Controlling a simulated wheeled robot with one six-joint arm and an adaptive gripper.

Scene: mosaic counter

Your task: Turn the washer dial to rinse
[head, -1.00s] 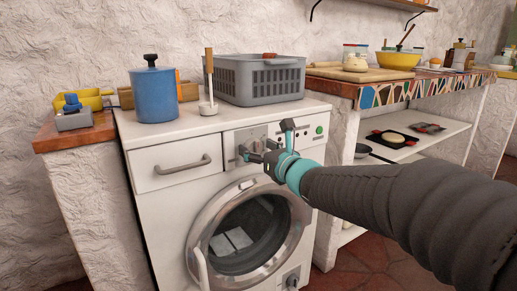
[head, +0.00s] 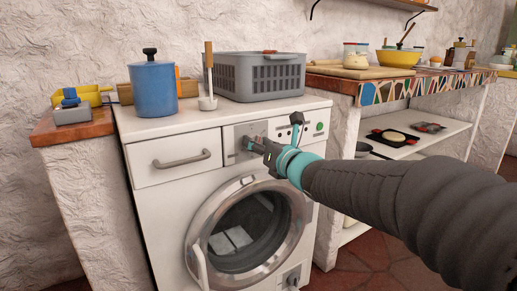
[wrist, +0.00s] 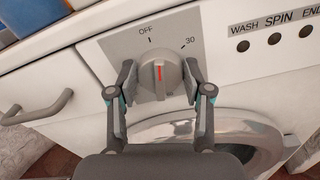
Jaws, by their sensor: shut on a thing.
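The washer dial (wrist: 160,72) is a round grey knob with a raised grip and a red mark. In the wrist view the red mark is near upright, between the printed OFF and 30. A lower label is mostly hidden by the knob, and I cannot read "rinse" anywhere. My gripper (wrist: 160,76) is shut on the dial, one finger on each side. In the head view my gripper (head: 251,143) reaches the grey dial panel (head: 243,131) of the white washer (head: 160,206), and its fingers largely hide the dial.
A drawer handle (head: 182,160) is left of the panel. WASH, SPIN and END lights (wrist: 274,38) are to its right. The round glass door (head: 240,235) is closed below. A blue pot (head: 154,90) and grey crate (head: 262,78) stand on top.

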